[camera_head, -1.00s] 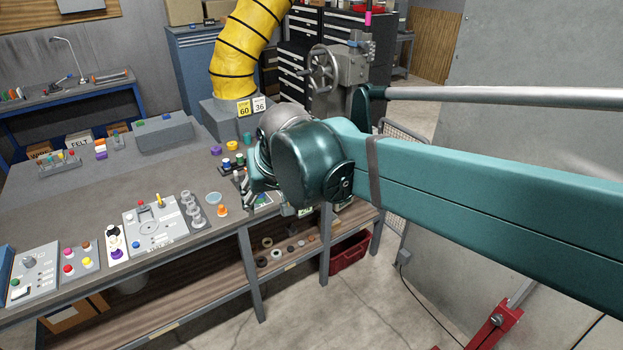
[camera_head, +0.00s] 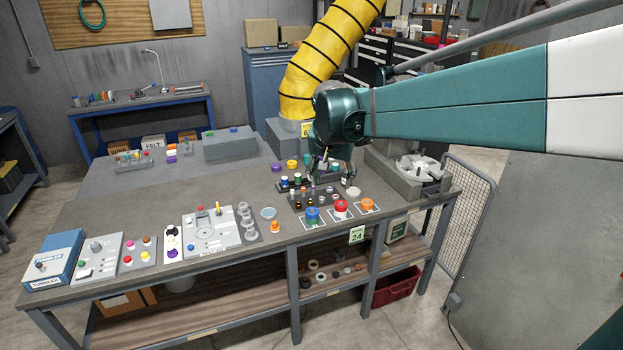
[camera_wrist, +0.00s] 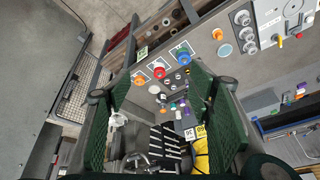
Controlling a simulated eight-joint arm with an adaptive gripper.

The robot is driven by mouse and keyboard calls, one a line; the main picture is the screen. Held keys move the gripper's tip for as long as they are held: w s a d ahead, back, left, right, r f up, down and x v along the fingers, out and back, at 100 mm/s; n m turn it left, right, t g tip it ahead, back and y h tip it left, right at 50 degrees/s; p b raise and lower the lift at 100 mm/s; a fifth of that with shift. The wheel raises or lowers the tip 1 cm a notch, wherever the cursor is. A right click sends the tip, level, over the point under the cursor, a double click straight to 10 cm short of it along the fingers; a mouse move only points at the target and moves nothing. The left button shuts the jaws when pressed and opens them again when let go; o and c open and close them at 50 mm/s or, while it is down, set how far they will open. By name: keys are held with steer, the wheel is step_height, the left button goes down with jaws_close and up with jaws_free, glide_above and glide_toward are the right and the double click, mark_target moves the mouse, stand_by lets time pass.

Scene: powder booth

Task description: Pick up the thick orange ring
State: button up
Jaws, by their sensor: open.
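An orange, ring-like piece (camera_head: 367,204) sits on a white card at the right end of a row near the bench's front edge; it also shows in the wrist view (camera_wrist: 139,80). Another orange piece (camera_head: 275,227) stands left of the row, near the front edge, also in the wrist view (camera_wrist: 218,33). I cannot tell for certain which is the thick orange ring. My gripper (camera_head: 330,178) is above the bench, behind and left of the carded orange piece, partly over a dark rack. In the wrist view its green fingers (camera_wrist: 158,88) are spread apart with nothing held.
A red piece (camera_head: 341,208) and a blue piece (camera_head: 312,215) stand on cards beside the orange one. Small parts crowd a dark tray (camera_head: 300,203) behind them. A grey machine block (camera_head: 405,178) stands to the right. Open bench lies at left centre.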

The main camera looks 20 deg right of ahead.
steer(key=w+d+f+m+g+h, duration=0.1)
steer(key=w+d+f+m, duration=0.2)
steer(key=w+d+f, duration=0.35)
steer(key=w+d+f+m+g, duration=0.1)
steer(key=w+d+f+m, duration=0.15)
steer(key=w+d, duration=0.65)
steer(key=w+d+f+m+g, duration=0.1)
steer(key=w+d+f+m, duration=0.1)
steer(key=w+d+f, duration=0.2)
steer(key=w+d+f+m, duration=0.1)
steer(key=w+d+f, duration=0.3)
steer(key=f, duration=0.5)
steer(key=w+d+f+m+g+h, duration=0.1)
steer(key=w+d+f+m, duration=0.1)
steer(key=w+d+f, duration=0.2)
step_height(320, 180, down, 3)
steer(key=shift+w+d+f+m+g+b, duration=0.25)
steer(key=shift+d+m+g+b, duration=0.1)
steer(key=shift+d, duration=0.75)
steer(key=shift+x, duration=1.25)
